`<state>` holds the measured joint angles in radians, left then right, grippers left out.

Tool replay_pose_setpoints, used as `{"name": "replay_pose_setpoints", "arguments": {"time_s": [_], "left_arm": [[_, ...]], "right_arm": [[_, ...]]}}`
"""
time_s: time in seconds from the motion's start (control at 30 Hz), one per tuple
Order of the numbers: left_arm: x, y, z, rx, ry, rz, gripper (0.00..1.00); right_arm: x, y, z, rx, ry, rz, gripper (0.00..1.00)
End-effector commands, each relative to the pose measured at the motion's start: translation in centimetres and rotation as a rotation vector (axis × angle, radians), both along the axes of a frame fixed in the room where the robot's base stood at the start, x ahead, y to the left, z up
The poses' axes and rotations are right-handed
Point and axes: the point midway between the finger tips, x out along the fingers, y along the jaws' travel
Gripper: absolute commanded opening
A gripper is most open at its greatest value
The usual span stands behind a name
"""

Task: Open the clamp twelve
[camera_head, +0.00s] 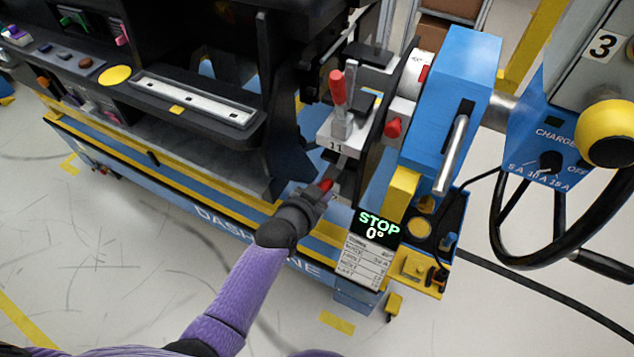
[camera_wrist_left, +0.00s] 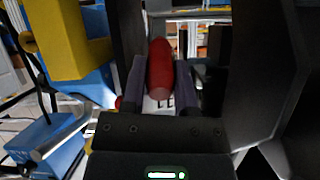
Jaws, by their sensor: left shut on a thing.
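My left gripper (camera_head: 322,190) comes in from the lower left in the head view and is shut on a red clamp handle (camera_head: 326,184). The left wrist view shows the red handle (camera_wrist_left: 160,70) upright between the two dark fingers of the gripper (camera_wrist_left: 160,85). The rest of this clamp is mostly hidden by the gripper and dark parts, and I cannot read its number. Just above it in the head view, a clamp marked 11 (camera_head: 343,130) has a red-tipped handle (camera_head: 337,90) standing upright. My right gripper is not in view.
A blue upright housing (camera_head: 460,100) with a metal lever stands close right of the gripper. The dark dashboard module (camera_head: 190,100) fills the left. Floor is clear at lower left.

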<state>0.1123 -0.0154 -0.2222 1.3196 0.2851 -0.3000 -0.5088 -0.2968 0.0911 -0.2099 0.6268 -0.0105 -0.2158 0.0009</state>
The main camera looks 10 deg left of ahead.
Motion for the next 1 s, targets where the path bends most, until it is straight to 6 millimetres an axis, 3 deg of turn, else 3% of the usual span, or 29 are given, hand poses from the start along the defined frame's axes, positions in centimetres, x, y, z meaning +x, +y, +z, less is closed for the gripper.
{"name": "replay_pose_setpoints", "arguments": {"time_s": [0.03, 0.3, 0.87, 0.9, 1.0], "left_arm": [[0.3, -0.1, 1.3, 0.005, 0.015, 0.001, 0.0], [0.8, -0.3, 1.7, 0.038, 0.114, 0.001, 0.0], [1.0, -0.3, 1.6, 0.048, 0.143, 0.001, 0.0], [1.0, -0.3, 1.6, 0.048, 0.142, 0.001, 0.43], [1.0, -0.3, 1.6, 0.048, 0.144, 0.001, 0.64]], "right_arm": [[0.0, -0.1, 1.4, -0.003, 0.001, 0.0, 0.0], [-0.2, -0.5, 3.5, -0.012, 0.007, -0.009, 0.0], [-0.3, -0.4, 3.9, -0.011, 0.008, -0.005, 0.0], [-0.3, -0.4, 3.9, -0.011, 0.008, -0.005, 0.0], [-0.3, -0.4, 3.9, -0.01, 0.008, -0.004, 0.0]]}}
